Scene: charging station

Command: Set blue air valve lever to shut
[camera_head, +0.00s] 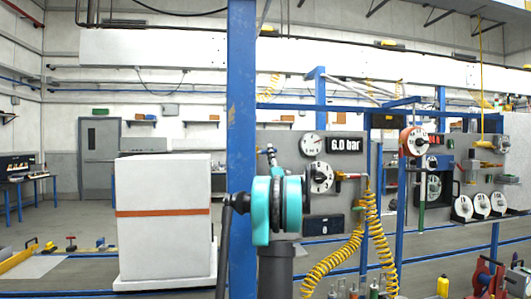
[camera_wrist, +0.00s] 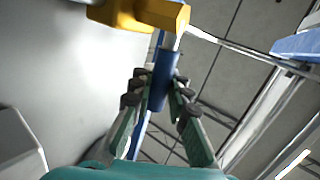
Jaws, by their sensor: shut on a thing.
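In the wrist view a blue lever sleeve (camera_wrist: 163,80) on a thin bar runs down from a yellow valve body (camera_wrist: 150,14). My gripper (camera_wrist: 160,90) has its dark, jointed fingers on both sides of the blue sleeve and is shut on it. The lower part of the lever passes between the fingers towards the palm. In the head view my teal arm stands in front of the left part of the grey panel (camera_head: 345,205) and hides the lever and the gripper's fingers.
A blue post (camera_head: 241,120) stands close to the left of my arm. The panel bears a pressure gauge (camera_head: 312,143), a "6.0 bar" display (camera_head: 344,145) and a dial (camera_head: 321,177). Yellow coiled hoses (camera_head: 378,240) hang in front. A white cabinet (camera_head: 164,240) stands at left.

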